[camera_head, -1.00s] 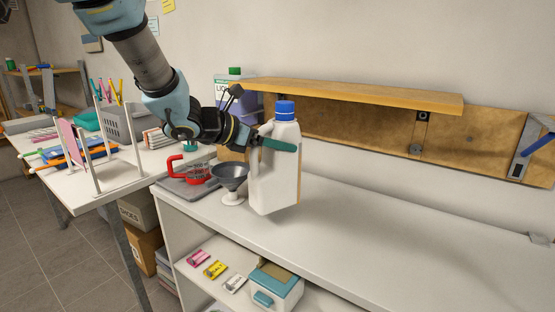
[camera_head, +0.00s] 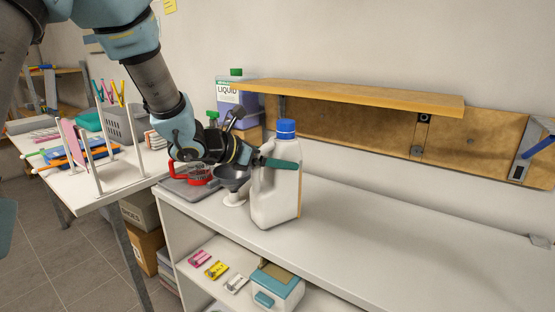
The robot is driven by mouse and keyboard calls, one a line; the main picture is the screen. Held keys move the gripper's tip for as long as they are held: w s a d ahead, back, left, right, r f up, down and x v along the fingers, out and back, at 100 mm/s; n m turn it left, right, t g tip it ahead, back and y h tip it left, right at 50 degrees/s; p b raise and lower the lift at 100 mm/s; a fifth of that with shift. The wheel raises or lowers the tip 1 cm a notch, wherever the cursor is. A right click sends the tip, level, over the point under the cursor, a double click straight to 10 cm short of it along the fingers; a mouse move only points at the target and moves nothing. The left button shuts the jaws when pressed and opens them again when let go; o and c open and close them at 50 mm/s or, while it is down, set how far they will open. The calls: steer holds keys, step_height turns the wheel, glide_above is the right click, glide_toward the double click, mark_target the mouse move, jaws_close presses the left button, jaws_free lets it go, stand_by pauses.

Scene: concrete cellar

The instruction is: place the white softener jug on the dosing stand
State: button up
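The white softener jug (camera_head: 277,200) has a blue cap and stands upright over the front left part of the white counter. My gripper (camera_head: 276,163) reaches in from the left and is shut on the jug's upper part near the handle. One teal finger shows across the jug; the other is hidden. The jug's base looks at or just above the counter; I cannot tell if it touches. A grey funnel on a white foot (camera_head: 235,194) is just left of the jug, partly hidden by my gripper. I cannot tell for sure which thing is the dosing stand.
A red-handled measuring jug (camera_head: 194,175) sits on a grey mat left of the funnel. A wooden shelf (camera_head: 370,97) overhangs the counter's back. A purple liquid bottle (camera_head: 238,97) stands behind my arm. The counter (camera_head: 400,240) is clear to the right.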

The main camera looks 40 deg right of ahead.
steer(key=shift+r, duration=0.1)
steer(key=b+v, duration=0.2)
steer(key=v, duration=1)
steer(key=w+a+f+n+t+y, duration=0.35)
steer(key=w+a+n+t, duration=0.45)
steer(key=w+a+n, duration=0.75)
steer(key=a+f+n+t+y, duration=0.25)
steer(key=a+n+y, duration=0.3)
steer(key=n, duration=0.85)
steer(key=s+a+f+n+g+y, duration=0.25)
steer(key=a+f+n, duration=0.25)
steer(key=a+n, duration=0.5)
steer(key=s+a+f+n+g+y, duration=0.1)
steer(key=s+a+n+g, duration=0.1)
steer(key=s+n, duration=0.3)
steer(key=s+a+f+n+g, duration=0.2)
steer(key=s+a+n, duration=0.3)
steer(key=n, duration=0.5)
steer(key=shift+s+a+f+g+y, duration=0.15)
steer(key=shift+s+f+g+y, duration=0.2)
steer(key=shift+s, duration=0.3)
